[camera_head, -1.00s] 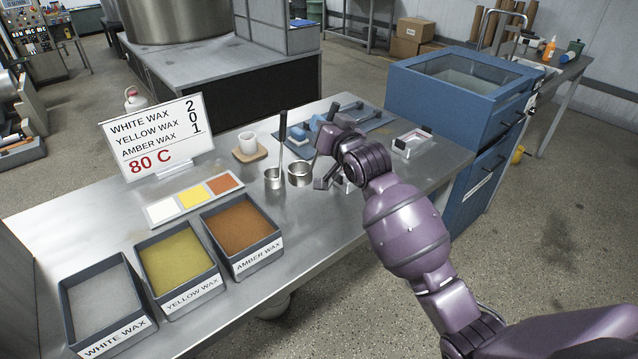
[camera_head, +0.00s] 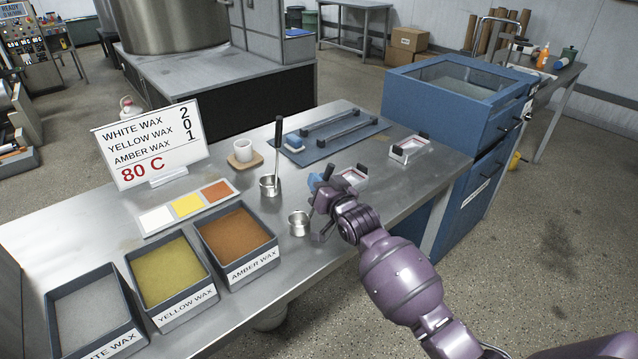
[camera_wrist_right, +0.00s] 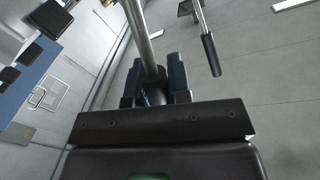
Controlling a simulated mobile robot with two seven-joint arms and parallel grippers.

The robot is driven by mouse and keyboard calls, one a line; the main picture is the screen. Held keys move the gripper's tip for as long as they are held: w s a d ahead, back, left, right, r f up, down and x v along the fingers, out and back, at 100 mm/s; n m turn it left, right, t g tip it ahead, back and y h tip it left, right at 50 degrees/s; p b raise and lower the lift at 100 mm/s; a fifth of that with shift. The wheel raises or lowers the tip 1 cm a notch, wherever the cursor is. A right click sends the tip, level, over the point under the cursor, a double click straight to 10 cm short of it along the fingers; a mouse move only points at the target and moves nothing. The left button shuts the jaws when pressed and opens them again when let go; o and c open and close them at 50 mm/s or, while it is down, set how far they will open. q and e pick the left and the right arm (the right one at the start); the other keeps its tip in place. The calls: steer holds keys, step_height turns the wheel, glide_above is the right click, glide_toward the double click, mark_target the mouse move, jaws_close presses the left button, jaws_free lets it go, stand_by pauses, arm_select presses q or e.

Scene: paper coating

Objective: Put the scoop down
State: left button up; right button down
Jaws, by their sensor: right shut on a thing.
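The scoop is a small metal cup (camera_head: 299,223) low over or on the steel table, right of the amber wax tray (camera_head: 262,262). I cannot tell whether it touches the table. My right gripper (camera_head: 320,190) is beside the cup, to its upper right. In the right wrist view the gripper (camera_wrist_right: 154,88) is shut on the scoop's metal handle (camera_wrist_right: 140,32), which runs away from the fingers. My left gripper is not in view.
A metal cup (camera_head: 269,187) with a tall black-handled tool stands behind the scoop. A white cup on a wooden coaster (camera_head: 245,161), a wax sign (camera_head: 150,143) and a blue-grey mat (camera_head: 335,140) lie farther back.

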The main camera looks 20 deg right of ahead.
steer(key=shift+f, duration=0.1)
steer(key=c, duration=1.1)
jaws_free()
steer(key=shift+f, duration=0.1)
steer(key=shift+o, duration=0.2)
steer(key=s+d, duration=0.2)
steer(key=s, duration=1)
steer(key=s+d+f+n+g+h, duration=0.1)
steer(key=s+f+g, duration=0.2)
steer(key=s+f, duration=0.7)
steer(key=s+d+f+n+g+h, duration=0.2)
steer(key=s+f, duration=0.7)
steer(key=s, duration=0.6)
steer(key=shift+f+g+p, duration=0.35)
steer(key=shift+g+p, duration=0.05)
steer(key=shift+g, duration=0.3)
steer(key=shift+w, duration=0.1)
